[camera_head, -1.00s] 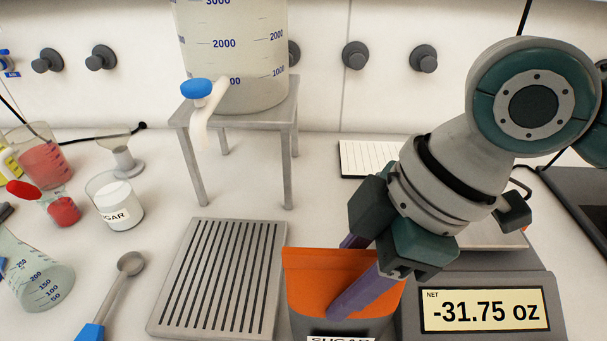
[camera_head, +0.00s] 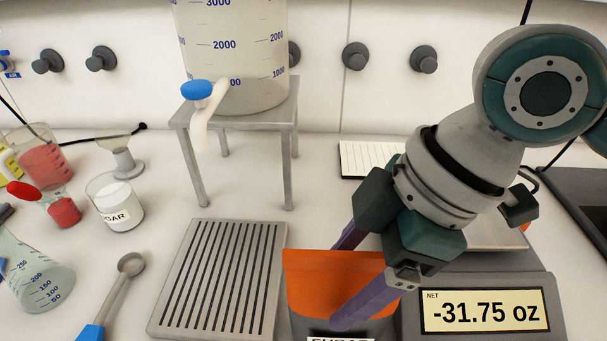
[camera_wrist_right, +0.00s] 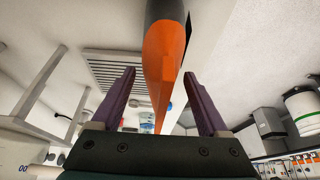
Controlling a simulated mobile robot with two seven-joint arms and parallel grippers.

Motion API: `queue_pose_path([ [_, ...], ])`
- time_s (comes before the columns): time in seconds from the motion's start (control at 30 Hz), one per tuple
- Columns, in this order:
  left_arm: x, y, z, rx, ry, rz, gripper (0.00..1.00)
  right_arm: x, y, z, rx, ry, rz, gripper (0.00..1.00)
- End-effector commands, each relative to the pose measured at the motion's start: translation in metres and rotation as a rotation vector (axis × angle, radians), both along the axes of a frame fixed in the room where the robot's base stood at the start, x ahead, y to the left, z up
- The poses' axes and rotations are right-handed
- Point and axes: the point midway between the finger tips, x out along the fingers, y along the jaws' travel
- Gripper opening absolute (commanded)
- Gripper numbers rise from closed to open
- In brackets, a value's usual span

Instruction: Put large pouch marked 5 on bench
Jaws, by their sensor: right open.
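An orange pouch (camera_head: 310,289) with a dark lower part and a white label reading SUGAR stands at the bottom middle of the head view, between the slotted tray and the scale. Its base is cut off and no 5 shows. My right gripper (camera_head: 340,285) is open, with its purple fingers on opposite sides of the pouch's upper part. In the right wrist view the pouch (camera_wrist_right: 165,60) appears edge-on between the two spread fingers, with gaps to both. The white bench (camera_head: 330,220) shows behind. My left gripper is not in view.
The scale (camera_head: 480,311), reading -31.75 oz, is right of the pouch. A slotted tray (camera_head: 218,278) lies to its left. A metal stand (camera_head: 239,114) carries a large graduated container (camera_head: 232,60). A sugar beaker (camera_head: 115,202), flask (camera_head: 38,277) and spoon (camera_head: 122,284) are at left.

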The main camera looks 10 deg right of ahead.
Motion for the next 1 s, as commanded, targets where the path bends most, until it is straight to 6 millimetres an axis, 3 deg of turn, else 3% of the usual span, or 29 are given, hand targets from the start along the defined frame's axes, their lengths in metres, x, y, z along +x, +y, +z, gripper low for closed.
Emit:
queue_pose_path([
  [0.3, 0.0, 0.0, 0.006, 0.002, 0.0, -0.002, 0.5, -0.006, -0.026, 0.065, -0.002, -0.006, 0.001, 0.77],
  [0.5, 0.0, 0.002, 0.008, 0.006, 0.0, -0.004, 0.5, -0.01, -0.037, 0.095, -0.001, -0.002, 0.0, 0.77],
  [1.0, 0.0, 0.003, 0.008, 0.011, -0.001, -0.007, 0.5, -0.012, -0.041, 0.104, 0.0, 0.001, 0.002, 0.77],
])
